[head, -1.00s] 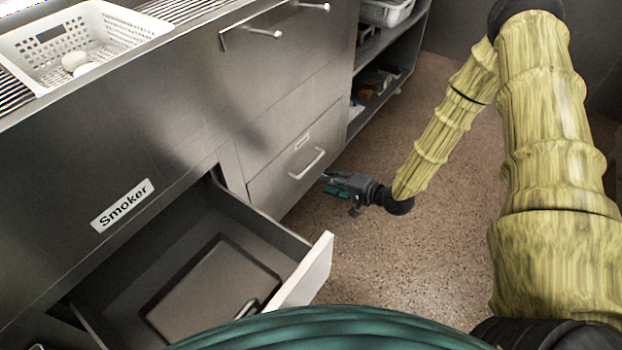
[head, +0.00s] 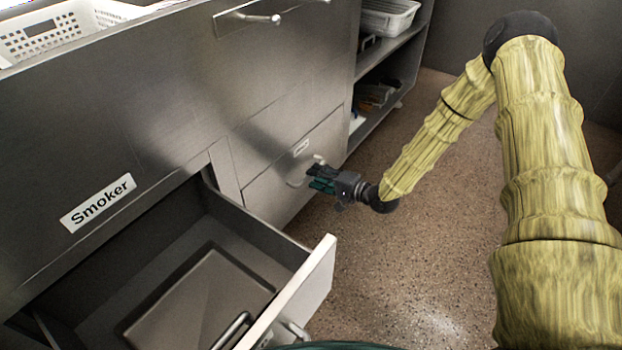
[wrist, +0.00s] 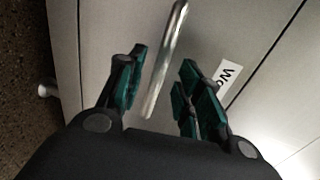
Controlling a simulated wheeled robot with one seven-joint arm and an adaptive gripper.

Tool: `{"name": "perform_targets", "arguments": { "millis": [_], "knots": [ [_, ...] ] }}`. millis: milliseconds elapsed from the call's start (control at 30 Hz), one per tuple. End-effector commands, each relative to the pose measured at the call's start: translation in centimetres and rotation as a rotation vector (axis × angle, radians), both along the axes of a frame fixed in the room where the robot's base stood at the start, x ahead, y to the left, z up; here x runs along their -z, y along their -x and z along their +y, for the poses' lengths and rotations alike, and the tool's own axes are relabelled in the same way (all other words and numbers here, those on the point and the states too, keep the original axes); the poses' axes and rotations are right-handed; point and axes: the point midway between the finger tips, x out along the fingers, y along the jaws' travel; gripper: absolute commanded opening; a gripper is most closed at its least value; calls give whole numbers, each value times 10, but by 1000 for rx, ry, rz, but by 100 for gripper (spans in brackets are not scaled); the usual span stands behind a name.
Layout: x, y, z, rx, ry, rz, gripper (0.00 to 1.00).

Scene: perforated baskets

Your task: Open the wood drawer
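The wood drawer (head: 260,195) is a grey front low in the cabinet. It looks closed. Its label (wrist: 229,75) shows "Wo" in the wrist view, partly hidden by a finger. Its bar handle (wrist: 165,60) is silver and lies between my fingers in the wrist view. My gripper (head: 318,178) is at the handle in the head view and covers part of it. In the wrist view my gripper (wrist: 157,88) is open, with green-padded fingers apart on both sides of the bar. Gaps show between the pads and the bar.
An open drawer (head: 285,300) under the Smoker label (head: 97,203) juts out at the near left, with a dark tray (head: 195,300) inside. Shelves (head: 400,60) stand beyond the cabinet. Speckled floor (head: 400,250) is clear at right.

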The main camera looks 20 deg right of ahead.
Motion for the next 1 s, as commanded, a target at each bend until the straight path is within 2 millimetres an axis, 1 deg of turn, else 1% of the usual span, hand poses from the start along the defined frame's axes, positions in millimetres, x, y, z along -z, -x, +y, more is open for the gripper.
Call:
{"name": "perform_targets", "arguments": {
  "millis": [33, 233, 400, 633, 667, 700, 833, 867, 1000],
  "knots": [
    [5, -5, 5, 0, 1, -1, 35],
    [7, -21, 16, 0, 2, 0, 35],
    [7, -25, 20, 1, 1, 1, 35],
    [7, -26, 19, 1, 1, 1, 35],
    [7, -25, 19, 1, 1, 1, 34],
    [7, -25, 19, 1, 1, 1, 26],
    [7, -25, 19, 2, 1, 1, 3],
    [7, -25, 19, 2, 1, 1, 0],
    [7, -25, 19, 2, 1, 1, 0]
  ]
}}
